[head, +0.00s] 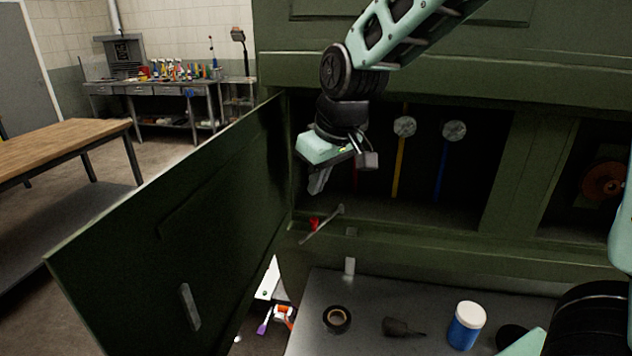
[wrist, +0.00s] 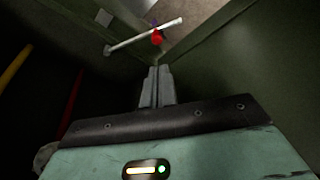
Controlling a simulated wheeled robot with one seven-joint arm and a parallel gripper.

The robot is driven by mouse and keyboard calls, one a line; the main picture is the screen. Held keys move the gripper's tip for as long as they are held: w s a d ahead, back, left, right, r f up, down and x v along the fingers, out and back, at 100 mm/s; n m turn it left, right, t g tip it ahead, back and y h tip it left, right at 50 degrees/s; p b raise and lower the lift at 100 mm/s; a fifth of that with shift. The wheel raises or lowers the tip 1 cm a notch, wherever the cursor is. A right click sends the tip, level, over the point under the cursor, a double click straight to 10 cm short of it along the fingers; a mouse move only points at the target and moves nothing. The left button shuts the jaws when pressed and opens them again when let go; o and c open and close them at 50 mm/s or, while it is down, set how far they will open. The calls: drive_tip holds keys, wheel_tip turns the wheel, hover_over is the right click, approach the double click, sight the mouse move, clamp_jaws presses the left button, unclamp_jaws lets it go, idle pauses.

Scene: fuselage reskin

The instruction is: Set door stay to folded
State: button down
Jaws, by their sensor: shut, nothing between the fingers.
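The door stay (head: 322,225) is a thin pale rod with a red part (head: 314,223) near the lower edge of the green bay opening, by the hinge side of the open door. In the wrist view the rod (wrist: 144,36) lies slanted just beyond my fingertips, with the red part (wrist: 157,37) on it. My gripper (head: 317,190) hangs above the stay, inside the opening, fingers down. In the wrist view its fingers (wrist: 157,72) are together and hold nothing. They look apart from the rod. The green door (head: 180,200) stands swung open to the left.
Yellow (head: 400,165) and blue (head: 442,170) rods with round ends stand inside the bay. A grey work surface (head: 300,335) below holds a tape roll (head: 337,319), a dark tool (head: 403,327) and a blue jar (head: 466,326). A wooden table (head: 70,147) stands left.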

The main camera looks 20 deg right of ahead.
drive_tip(key=d+p+x, duration=0.1)
drive_tip(key=x, duration=0.6)
drive_tip(key=shift+a+f, duration=0.4)
drive_tip(key=shift+a, duration=0.15)
